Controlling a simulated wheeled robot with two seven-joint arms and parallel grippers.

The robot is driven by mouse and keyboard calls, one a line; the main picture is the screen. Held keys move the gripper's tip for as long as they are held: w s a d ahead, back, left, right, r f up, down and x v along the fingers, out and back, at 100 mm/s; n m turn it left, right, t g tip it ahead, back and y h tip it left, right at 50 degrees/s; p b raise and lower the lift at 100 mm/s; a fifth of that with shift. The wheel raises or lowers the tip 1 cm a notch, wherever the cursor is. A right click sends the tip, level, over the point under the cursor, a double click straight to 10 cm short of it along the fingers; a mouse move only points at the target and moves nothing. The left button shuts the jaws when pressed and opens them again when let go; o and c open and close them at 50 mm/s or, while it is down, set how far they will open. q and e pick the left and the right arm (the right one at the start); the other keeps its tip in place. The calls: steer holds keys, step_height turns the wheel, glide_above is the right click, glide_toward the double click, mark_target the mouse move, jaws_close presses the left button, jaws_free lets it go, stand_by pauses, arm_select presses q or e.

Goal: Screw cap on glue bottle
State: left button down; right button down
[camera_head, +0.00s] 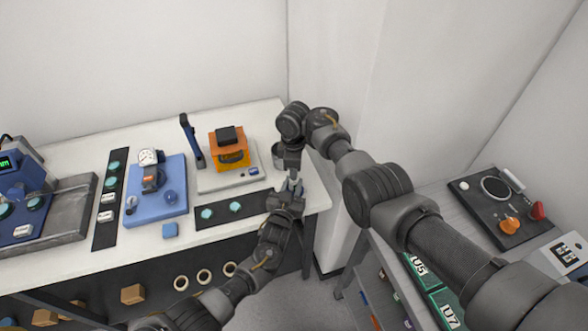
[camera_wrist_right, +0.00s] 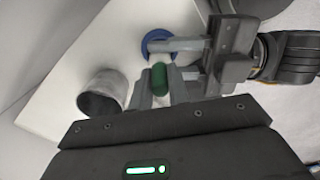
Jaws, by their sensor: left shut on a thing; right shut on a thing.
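In the right wrist view a green cap (camera_wrist_right: 159,78) sits between the fingertips of my right gripper (camera_wrist_right: 161,88), which is shut on it. Just beyond it is the white glue bottle (camera_wrist_right: 158,58), mostly hidden by the cap and the fingers. My left gripper (camera_wrist_right: 175,58) reaches in from the right of that view and is shut on the bottle. The cap is in line with the bottle top; I cannot tell whether it is seated. In the head view my right gripper (camera_head: 292,172) is directly above my left gripper (camera_head: 290,190), at the table's right end.
A blue ring (camera_wrist_right: 150,38) lies on the white table near the bottle. A grey open cup (camera_wrist_right: 102,93) stands close by. A black strip with teal knobs (camera_head: 222,212), an orange device (camera_head: 230,150) and a blue gauge stand (camera_head: 156,200) are to the left.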

steer(key=c, duration=1.3)
jaws_free()
steer(key=shift+c, duration=0.2)
steer(key=shift+r, duration=2.25)
